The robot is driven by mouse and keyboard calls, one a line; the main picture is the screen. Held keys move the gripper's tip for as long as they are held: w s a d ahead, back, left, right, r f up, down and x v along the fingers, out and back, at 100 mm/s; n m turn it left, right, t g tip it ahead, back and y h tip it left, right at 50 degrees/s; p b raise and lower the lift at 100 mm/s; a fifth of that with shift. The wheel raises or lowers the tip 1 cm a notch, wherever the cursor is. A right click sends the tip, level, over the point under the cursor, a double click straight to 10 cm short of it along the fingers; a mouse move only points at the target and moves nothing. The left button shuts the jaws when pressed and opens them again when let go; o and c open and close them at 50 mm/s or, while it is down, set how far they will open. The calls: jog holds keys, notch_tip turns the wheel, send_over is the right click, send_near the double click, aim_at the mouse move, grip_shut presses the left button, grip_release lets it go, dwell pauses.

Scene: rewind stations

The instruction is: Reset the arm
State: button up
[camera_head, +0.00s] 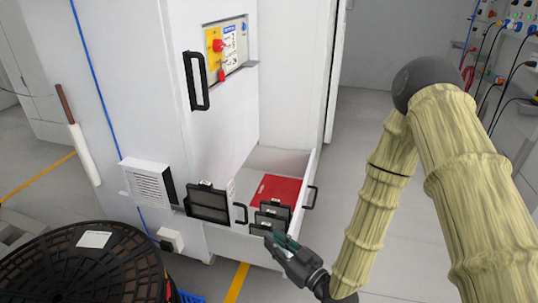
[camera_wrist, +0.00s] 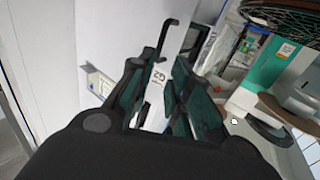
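My gripper (camera_head: 279,243) is at the end of my arm in its yellowish sleeve, low in the middle of the head view, in front of the pulled-out drawer (camera_head: 312,172) of the white cabinet. In the wrist view my gripper (camera_wrist: 157,80) shows its two green-padded fingers apart, with nothing held between them. Beyond the fingers are a white panel and a black handle (camera_wrist: 165,42). Whether the gripper touches the drawer cannot be told.
The drawer holds a red panel (camera_head: 277,190) and dark framed filters (camera_head: 270,216). A large dark reel (camera_head: 85,265) stands at lower left. Floor is clear behind my arm.

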jog(key=s+d+f+m+g+h, duration=0.25)
jog(key=s+d+f, duration=0.2)
jog(key=f, duration=0.45)
jog(key=s+d+f+m+g+h, duration=0.1)
jog(key=s+d+f+g+h, duration=0.25)
jog(key=s+f, duration=0.45)
jog(key=s+d+f+m+g+h, duration=0.2)
jog(key=s+d+f+g+h, duration=0.25)
jog(key=s, duration=0.55)
jog(key=s+d+f+m+g+h, duration=0.1)
jog(key=s+d+f+m+g, duration=0.25)
jog(key=s+d+f, duration=0.45)
notch_tip(320, 180, up, 39)
jog(key=a+p, duration=0.1)
jog(key=p, duration=3.6)
jog(key=shift+s+a+n, duration=0.15)
jog(key=shift+s+n, duration=0.2)
jog(key=shift+n, duration=0.05)
